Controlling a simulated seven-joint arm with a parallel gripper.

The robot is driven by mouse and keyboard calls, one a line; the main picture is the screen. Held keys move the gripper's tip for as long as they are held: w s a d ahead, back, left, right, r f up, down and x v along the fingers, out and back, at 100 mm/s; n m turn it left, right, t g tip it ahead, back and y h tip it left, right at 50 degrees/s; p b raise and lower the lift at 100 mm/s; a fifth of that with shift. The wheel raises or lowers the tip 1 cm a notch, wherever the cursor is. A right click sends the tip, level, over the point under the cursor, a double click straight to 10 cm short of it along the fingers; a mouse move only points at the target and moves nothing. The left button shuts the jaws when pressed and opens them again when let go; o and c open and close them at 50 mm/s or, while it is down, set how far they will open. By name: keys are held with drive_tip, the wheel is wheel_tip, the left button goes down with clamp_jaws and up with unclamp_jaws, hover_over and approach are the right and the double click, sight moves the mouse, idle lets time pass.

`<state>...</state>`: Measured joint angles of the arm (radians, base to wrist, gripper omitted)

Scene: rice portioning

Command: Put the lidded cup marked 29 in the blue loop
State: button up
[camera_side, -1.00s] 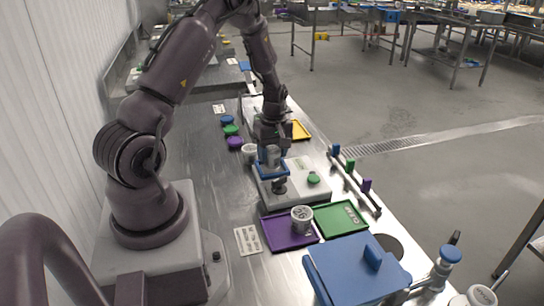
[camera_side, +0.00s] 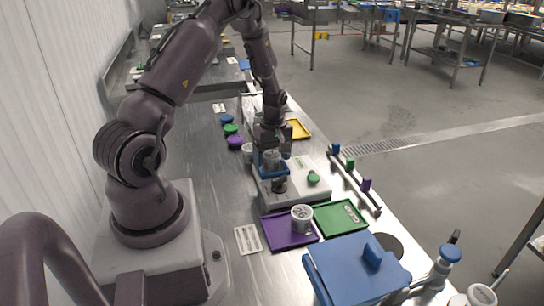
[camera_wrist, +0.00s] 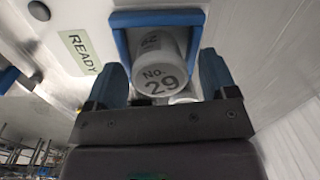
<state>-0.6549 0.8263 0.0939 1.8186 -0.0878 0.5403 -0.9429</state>
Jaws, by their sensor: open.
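The white lidded cup marked 29 (camera_wrist: 160,72) shows its lid in the wrist view, between my fingers. The square blue loop (camera_wrist: 157,18) runs around its far side and flanks; the near side is hidden. In the side view the cup (camera_side: 271,158) stands at the loop (camera_side: 273,173), on the grey device. How deep it sits is hard to tell. My gripper (camera_wrist: 165,82) is open, with one blue finger on each side of the cup. It also shows in the side view (camera_side: 270,152), right above the loop.
A green knob (camera_side: 313,178) is on the device, and a READY label (camera_wrist: 80,52) lies beside the loop. Another white cup (camera_side: 302,218) stands on the purple tray (camera_side: 283,238), next to a green tray (camera_side: 338,218). A further pale cup (camera_side: 248,153) stands left of my gripper.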

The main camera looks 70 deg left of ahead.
sight(274, 154)
wheel_tip(274, 154, up, 11)
drive_tip(key=w+d+r+m+t, duration=0.2)
drive_tip(key=d+r+m, duration=0.3)
drive_tip(key=d+r, duration=0.35)
drive_tip(key=s+d+r+m+t, duration=0.2)
drive_tip(key=s+d+r+m, duration=0.3)
drive_tip(key=d, duration=0.4)
drive_tip(key=s+d+r+m+t, duration=0.2)
drive_tip(key=s+d+r+m, duration=0.3)
drive_tip(key=s+d+m, duration=0.2)
drive_tip(key=d+m, duration=0.2)
drive_tip(key=m, duration=0.1)
drive_tip(key=shift+d, duration=0.25)
